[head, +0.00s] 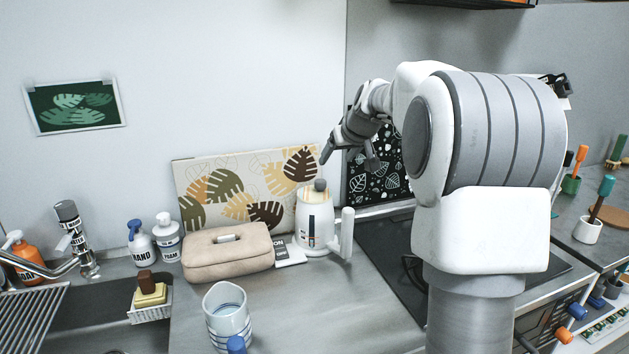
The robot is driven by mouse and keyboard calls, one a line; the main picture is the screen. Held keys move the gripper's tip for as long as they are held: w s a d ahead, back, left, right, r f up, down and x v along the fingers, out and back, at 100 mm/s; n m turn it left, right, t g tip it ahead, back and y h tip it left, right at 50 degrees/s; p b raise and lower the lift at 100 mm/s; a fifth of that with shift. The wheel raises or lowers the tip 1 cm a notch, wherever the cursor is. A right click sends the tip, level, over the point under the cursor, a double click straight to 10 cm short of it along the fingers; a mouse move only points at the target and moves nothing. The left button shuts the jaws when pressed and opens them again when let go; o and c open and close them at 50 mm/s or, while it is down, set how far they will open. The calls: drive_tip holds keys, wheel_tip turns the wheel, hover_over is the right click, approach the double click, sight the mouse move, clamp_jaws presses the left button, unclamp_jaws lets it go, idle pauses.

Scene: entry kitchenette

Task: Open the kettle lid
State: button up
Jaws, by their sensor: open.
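A white kettle (306,222) stands upright on the counter, near the wall, with a white handle (346,232) on its right side. My gripper (347,162) is above and slightly to the right of the kettle, pointing down.
A beige pouch (228,253) lies left of the kettle, with a leaf-patterned board (208,195) behind. A striped cup (228,318) stands at the front. The dark cooktop (385,250) is to the right. The counter in front of the kettle is clear.

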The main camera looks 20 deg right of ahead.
sight(321, 181)
drive_tip(key=x, duration=1.7)
drive_tip(key=shift+w+f+p, duration=0.1)
drive_tip(key=shift+p, duration=0.2)
clamp_jaws()
idle(0.8)
